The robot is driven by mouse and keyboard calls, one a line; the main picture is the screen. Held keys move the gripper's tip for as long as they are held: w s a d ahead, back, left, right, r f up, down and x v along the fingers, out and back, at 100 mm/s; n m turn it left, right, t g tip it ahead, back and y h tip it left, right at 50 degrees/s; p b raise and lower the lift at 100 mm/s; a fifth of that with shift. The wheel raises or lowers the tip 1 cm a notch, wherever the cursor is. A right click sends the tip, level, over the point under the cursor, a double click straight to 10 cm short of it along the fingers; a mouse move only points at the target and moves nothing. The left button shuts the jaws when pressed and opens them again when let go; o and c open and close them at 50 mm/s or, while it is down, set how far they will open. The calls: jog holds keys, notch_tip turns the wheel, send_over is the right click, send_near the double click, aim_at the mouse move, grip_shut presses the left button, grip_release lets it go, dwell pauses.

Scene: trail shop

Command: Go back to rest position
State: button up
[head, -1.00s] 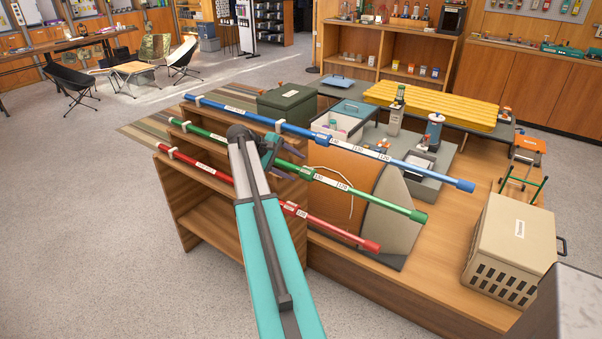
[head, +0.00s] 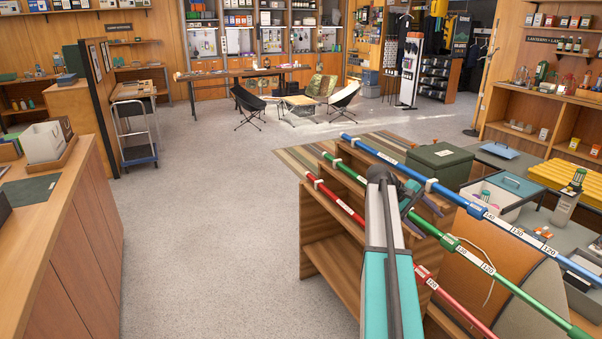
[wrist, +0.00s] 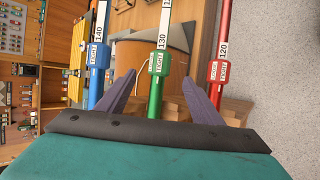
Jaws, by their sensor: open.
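My arm reaches out in the head view to my gripper (head: 412,197), which is partly hidden behind my own arm. In the wrist view my gripper (wrist: 165,88) is open, with its two purple-grey fingers spread apart. The green pole (wrist: 156,92) shows between them; I cannot tell how far it is from the fingers. The blue pole (wrist: 97,80) lies left of the fingers and the red pole (wrist: 216,78) right of them. In the head view the blue pole (head: 520,235), green pole (head: 505,292) and red pole (head: 345,207) lie side by side on a stepped wooden rack (head: 325,250).
A wooden counter (head: 70,225) stands at the left. Open grey floor (head: 215,225) lies between it and the rack. A green box (head: 440,167) and a white bin (head: 497,197) stand right of my gripper. Folding chairs (head: 247,103) and a hand cart (head: 135,135) are farther back.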

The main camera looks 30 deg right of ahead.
jog(key=w+a+f+n, duration=0.3)
jog(key=w+a+f, duration=0.3)
jog(key=a+f, duration=0.75)
jog(key=s+a+f+n+y, duration=0.1)
jog(key=s+a+f+n, duration=0.2)
jog(key=a+f, duration=1.4)
jog(key=s+a+f+n+y, duration=0.1)
jog(key=s+a+f+y, duration=0.1)
jog(key=s+a+f, duration=1.15)
jog(key=s+a+f+m+y, duration=0.2)
jog(key=s+a+f, duration=0.1)
jog(key=s+a, duration=0.4)
jog(key=s+a+f+m+y, duration=0.3)
jog(key=s+a, duration=0.4)
jog(key=a, duration=0.1)
jog(key=shift+a+g, duration=0.3)
jog(key=shift+a, duration=0.1)
jog(key=shift+s+f, duration=0.1)
